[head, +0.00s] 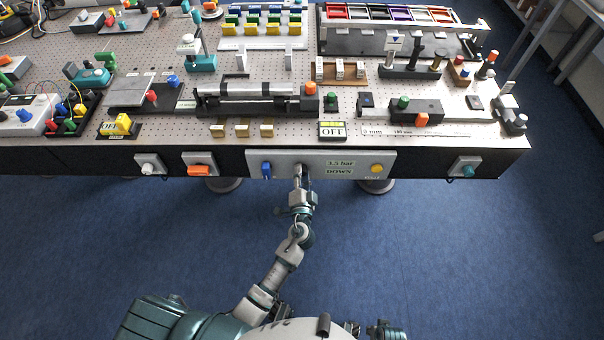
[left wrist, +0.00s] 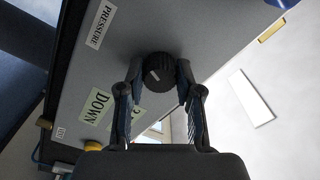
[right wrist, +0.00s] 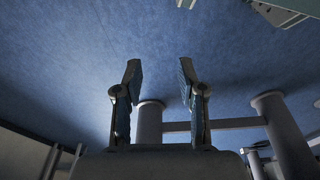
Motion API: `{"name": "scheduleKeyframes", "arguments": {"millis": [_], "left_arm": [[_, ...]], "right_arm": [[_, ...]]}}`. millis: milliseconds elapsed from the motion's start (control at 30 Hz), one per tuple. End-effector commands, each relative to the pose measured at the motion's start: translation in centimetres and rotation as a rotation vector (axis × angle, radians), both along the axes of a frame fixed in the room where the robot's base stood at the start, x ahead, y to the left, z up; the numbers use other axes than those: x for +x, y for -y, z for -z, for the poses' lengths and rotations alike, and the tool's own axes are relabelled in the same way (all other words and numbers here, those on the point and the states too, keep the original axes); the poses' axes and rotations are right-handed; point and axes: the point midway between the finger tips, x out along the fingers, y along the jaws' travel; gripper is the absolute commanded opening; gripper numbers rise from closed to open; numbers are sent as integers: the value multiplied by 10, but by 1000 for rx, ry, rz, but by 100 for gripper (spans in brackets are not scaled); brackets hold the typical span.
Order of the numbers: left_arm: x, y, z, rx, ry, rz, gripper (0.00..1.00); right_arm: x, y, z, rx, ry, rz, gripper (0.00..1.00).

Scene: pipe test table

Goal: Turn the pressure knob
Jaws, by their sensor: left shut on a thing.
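The dark pressure knob (left wrist: 160,74), round and ribbed with a pale mark, sits on the grey panel (left wrist: 70,75) on the table's front face. A PRESSURE label (left wrist: 101,22) and a DOWN label (left wrist: 97,106) are on that panel. In the head view, the panel (head: 285,157) reads 3.5 bar and DOWN. My left gripper (left wrist: 159,80) is shut on the knob, one finger on each side. In the head view my left gripper (head: 300,184) reaches up to the panel and mostly covers the knob. My right gripper (right wrist: 160,72) is open and empty over blue floor.
A blue switch (head: 266,169) is left of the knob and a yellow button (head: 376,168) is at the panel's right. An orange rocker (head: 200,170) and a white knob (head: 149,168) are farther left. The perforated tabletop (head: 300,135) is crowded. The floor (head: 450,255) in front is clear.

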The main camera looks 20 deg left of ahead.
Motion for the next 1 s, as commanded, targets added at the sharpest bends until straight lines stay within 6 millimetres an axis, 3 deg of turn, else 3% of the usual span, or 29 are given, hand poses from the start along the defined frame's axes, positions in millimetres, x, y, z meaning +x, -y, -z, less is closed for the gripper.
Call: {"name": "scheduleKeyframes", "arguments": {"millis": [433, 1000], "left_arm": [[0, 2, 1, 407, -122, 6, 0], [-1, 1, 2, 912, -269, 6, 0]], "right_arm": [[-9, 0, 33, -1, -9, -5, 40], [-47, 6, 84, -5, -35, -13, 40]]}}
